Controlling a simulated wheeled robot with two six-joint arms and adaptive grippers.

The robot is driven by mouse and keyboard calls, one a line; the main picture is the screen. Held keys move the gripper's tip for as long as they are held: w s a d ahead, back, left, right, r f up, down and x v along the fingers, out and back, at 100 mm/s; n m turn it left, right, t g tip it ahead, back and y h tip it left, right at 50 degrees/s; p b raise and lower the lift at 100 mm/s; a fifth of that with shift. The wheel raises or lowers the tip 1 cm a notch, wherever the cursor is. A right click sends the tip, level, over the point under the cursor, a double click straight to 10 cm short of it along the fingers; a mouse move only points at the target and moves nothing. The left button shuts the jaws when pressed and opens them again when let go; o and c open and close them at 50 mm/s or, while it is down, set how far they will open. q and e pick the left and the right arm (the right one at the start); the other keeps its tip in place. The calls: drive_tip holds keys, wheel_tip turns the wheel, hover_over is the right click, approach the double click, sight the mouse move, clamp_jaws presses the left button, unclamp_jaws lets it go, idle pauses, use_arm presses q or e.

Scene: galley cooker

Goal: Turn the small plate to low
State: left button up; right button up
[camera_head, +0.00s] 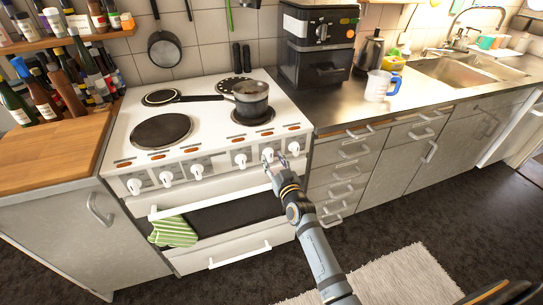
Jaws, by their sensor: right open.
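The white cooker (205,145) has a row of white knobs along its front panel. My right gripper (272,158) is open at the panel, at the second knob from the right (267,153). Its fingers partly cover that knob, and I cannot tell whether they touch it. The rightmost knob (294,147) is beside the gripper, and another knob (240,160) is to its left. The front right plate (253,118) looks small and is mostly hidden under a pot (251,99). A large dark plate (160,131) is at the front left. My left gripper is not in view.
The floor in front is open, with a pale rug (390,282).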

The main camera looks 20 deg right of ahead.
drive_tip(key=shift+w, duration=1.1)
drive_tip(key=shift+s, duration=0.1)
clamp_jaws()
drive_tip(key=shift+r, duration=0.1)
drive_tip(key=m, duration=0.4)
drive_tip(key=shift+d, duration=0.2)
drive_tip(key=m, duration=0.4)
drive_tip(key=shift+d+m+p, duration=0.2)
drive_tip(key=shift+m+p, duration=0.1)
drive_tip(key=shift+c, duration=0.2)
unclamp_jaws()
drive_tip(key=shift+o, duration=0.2)
drive_tip(key=shift+f, duration=0.2)
